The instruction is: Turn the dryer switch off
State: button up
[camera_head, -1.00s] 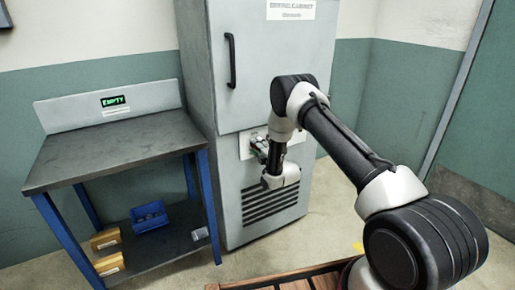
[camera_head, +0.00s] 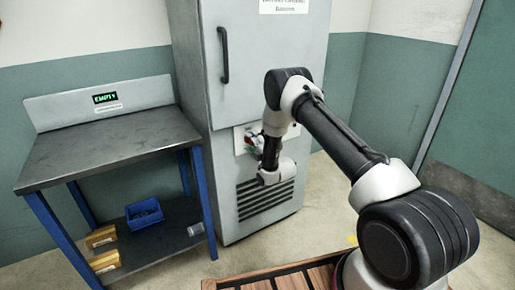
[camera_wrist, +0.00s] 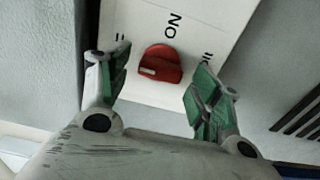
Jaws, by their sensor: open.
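The dryer switch (camera_wrist: 160,65) is a red rotary knob with a pale mark on a white panel (camera_wrist: 225,22). The word "ON" and short tick marks are printed around it. My gripper (camera_wrist: 157,78) is open in the wrist view, with one green-padded finger on each side of the knob and gaps between them. In the head view my gripper (camera_head: 254,143) is at the panel on the front of the grey drying cabinet (camera_head: 272,80). My wrist mostly hides the knob there.
The cabinet has a dark handle (camera_head: 223,55) on its closed door and vent slots (camera_head: 265,198) below the panel. A workbench (camera_head: 105,145) stands to the left, its display (camera_head: 105,97) reading "EMPTY". A blue bin (camera_head: 144,214) sits on its lower shelf.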

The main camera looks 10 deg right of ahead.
jog(key=v, duration=1.1)
